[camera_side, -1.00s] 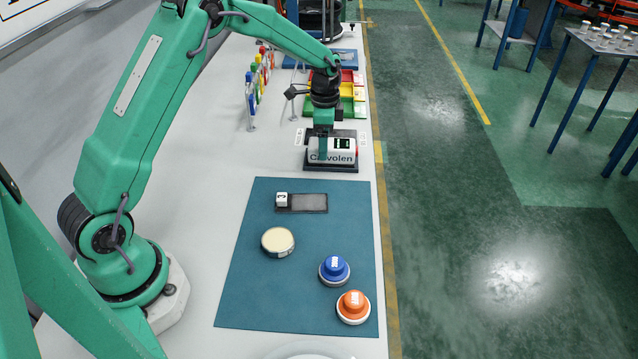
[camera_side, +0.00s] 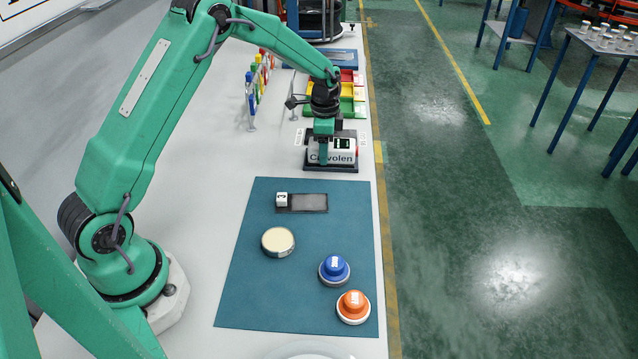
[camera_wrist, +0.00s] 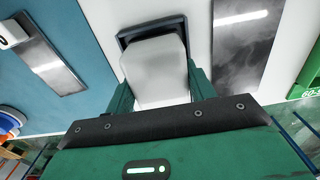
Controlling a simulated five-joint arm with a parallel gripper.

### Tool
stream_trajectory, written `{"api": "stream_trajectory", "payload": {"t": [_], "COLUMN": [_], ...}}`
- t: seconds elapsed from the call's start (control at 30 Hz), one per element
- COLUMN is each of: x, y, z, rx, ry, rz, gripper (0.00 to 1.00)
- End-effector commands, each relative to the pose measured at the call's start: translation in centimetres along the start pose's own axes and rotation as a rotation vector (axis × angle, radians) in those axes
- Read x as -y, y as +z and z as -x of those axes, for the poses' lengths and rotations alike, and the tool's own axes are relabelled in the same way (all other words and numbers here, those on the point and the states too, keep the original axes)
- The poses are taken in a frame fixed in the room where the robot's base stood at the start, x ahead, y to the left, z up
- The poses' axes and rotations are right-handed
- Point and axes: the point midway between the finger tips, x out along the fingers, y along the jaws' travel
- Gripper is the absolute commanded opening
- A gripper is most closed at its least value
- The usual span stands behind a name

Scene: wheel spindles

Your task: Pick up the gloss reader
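The gloss reader (camera_side: 345,157) is a white block-shaped device with lettering on its front and a small dark display on top. It sits in a dark cradle (camera_side: 345,169) beyond the far edge of the blue-green mat. My gripper (camera_side: 323,160) is down at it, with one green finger in front of the lettering. In the wrist view the reader's pale body (camera_wrist: 155,70) lies between the two fingers of my gripper (camera_wrist: 160,85), one on each side. The fingers are apart, and whether they touch the body is hard to see.
The mat (camera_side: 250,290) holds a dark plate (camera_side: 310,203) with a small white block, a round cream-topped disc (camera_side: 278,241), and blue (camera_side: 334,268) and orange (camera_side: 353,304) knobs. Coloured bins (camera_side: 350,92) stand behind the cradle, and a rack of coloured tools (camera_side: 257,80) is at left.

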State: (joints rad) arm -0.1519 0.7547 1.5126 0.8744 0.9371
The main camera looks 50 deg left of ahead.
Motion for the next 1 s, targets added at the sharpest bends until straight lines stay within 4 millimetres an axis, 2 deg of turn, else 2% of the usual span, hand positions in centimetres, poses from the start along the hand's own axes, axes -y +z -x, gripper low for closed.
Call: {"api": "stream_trajectory", "payload": {"t": [0.03,0.13,0.57,0.87,1.0], "x": [0.0,0.0,0.1,0.1,-2.3], "y": [0.0,0.0,-0.1,-0.1,-1.1], "z": [0.0,0.0,0.8,4.4,5.7], "rx": [0.000,0.000,-0.002,-0.003,-0.003], "ry": [0.000,0.000,-0.002,-0.004,-0.003], "rz": [0.000,0.000,0.000,0.000,-0.004], "gripper": [0.35,0.16,0.16,0.16,0.16]}}
